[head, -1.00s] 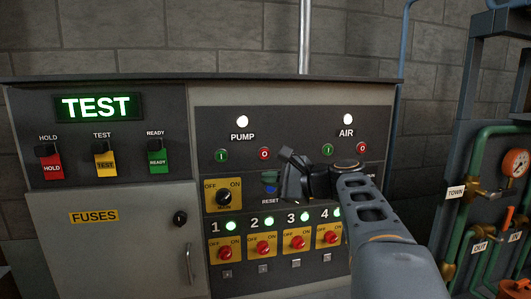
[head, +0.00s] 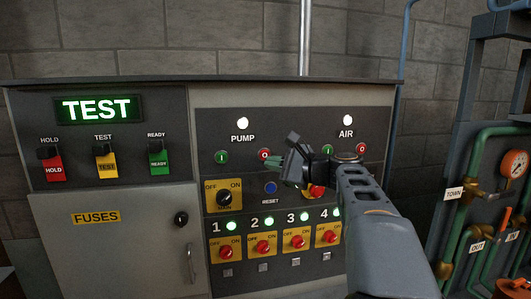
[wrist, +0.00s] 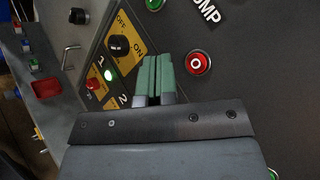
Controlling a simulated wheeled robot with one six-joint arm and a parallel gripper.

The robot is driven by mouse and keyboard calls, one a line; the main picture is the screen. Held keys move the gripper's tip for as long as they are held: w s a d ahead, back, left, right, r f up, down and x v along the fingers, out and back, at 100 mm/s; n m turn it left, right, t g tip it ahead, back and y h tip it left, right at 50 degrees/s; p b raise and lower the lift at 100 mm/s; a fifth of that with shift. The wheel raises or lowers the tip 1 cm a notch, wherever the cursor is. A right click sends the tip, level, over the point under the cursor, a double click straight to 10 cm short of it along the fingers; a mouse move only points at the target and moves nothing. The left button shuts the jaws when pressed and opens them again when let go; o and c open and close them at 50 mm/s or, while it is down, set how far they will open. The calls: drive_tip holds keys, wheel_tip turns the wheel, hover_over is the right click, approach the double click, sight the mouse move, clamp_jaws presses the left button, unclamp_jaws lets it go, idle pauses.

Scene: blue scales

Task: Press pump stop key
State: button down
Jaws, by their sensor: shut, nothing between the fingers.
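The pump stop key is a small round red button marked O (head: 264,155), below the PUMP label on the dark panel. It also shows in the wrist view as a red button (wrist: 198,62), uncovered. My gripper (head: 273,162) is shut and empty, with its green fingertips just below and right of this key in the head view. In the wrist view the closed fingertips (wrist: 157,60) are to the left of the red button, apart from it in the picture. I cannot tell how far the tips are from the panel.
The green pump start button (head: 221,157) is left of the stop key. A blue RESET button (head: 270,187) and a yellow main switch (head: 223,194) are below. Several numbered red-knob switches line the lower panel. Green and red AIR buttons (head: 361,149) are to the right, near my arm.

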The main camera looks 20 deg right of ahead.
drive_tip(key=shift+w+d+p, duration=0.15)
drive_tip(key=shift+w+p, duration=0.25)
drive_tip(key=shift+w, duration=0.5)
drive_tip(key=shift+w+d+p, duration=0.2)
drive_tip(key=shift+w+p, duration=0.15)
drive_tip(key=shift+w, duration=0.55)
drive_tip(key=shift+w+d+p, duration=0.15)
drive_tip(key=shift+w+p, duration=0.25)
drive_tip(key=shift+w, duration=0.5)
drive_tip(key=shift+w, duration=0.1)
drive_tip(key=shift+w+d, duration=0.1)
drive_tip(key=shift+w, duration=0.2)
drive_tip(key=shift+w+d+p, duration=0.1)
drive_tip(key=shift+w+p, duration=0.25)
drive_tip(key=shift+p, duration=0.05)
idle(0.7)
drive_tip(key=shift+s+f, duration=0.1)
drive_tip(key=shift+s, duration=0.1)
drive_tip(key=shift+s+a+b, duration=0.2)
drive_tip(key=shift+s+b, duration=0.35)
idle(0.3)
drive_tip(key=shift+s+a+b, duration=0.25)
drive_tip(key=shift+s+b, duration=0.4)
drive_tip(key=shift+s, duration=0.6)
drive_tip(key=shift+s+a+b, duration=0.2)
drive_tip(key=shift+s+b, duration=0.45)
drive_tip(key=shift+s, duration=0.55)
